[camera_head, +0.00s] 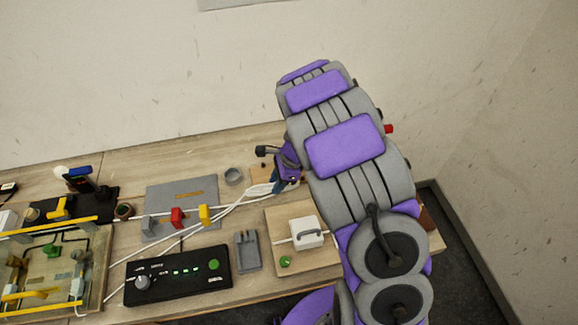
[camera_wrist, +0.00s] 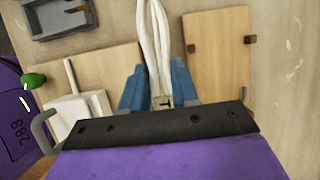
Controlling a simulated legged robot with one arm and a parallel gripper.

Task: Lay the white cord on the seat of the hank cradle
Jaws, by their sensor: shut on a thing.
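The white cord (camera_head: 232,207) runs as several pale strands across the table to my gripper (camera_head: 279,185). In the wrist view the cord (camera_wrist: 157,40) passes between the blue fingers of my gripper (camera_wrist: 158,86), which is shut on it. A wooden board with two brown pegs (camera_wrist: 217,60) lies just right of the cord in the wrist view; it looks like the hank cradle, but I cannot be sure. In the head view my gripper and arm hide most of this board (camera_head: 262,168). The cord's grasped end is partly hidden.
A wooden panel with a white switch box (camera_head: 306,233) and a green knob (camera_head: 286,261) is near my gripper. A grey holder (camera_head: 247,252), black control box (camera_head: 178,275) and grey plate with red and yellow clips (camera_head: 180,212) stand left.

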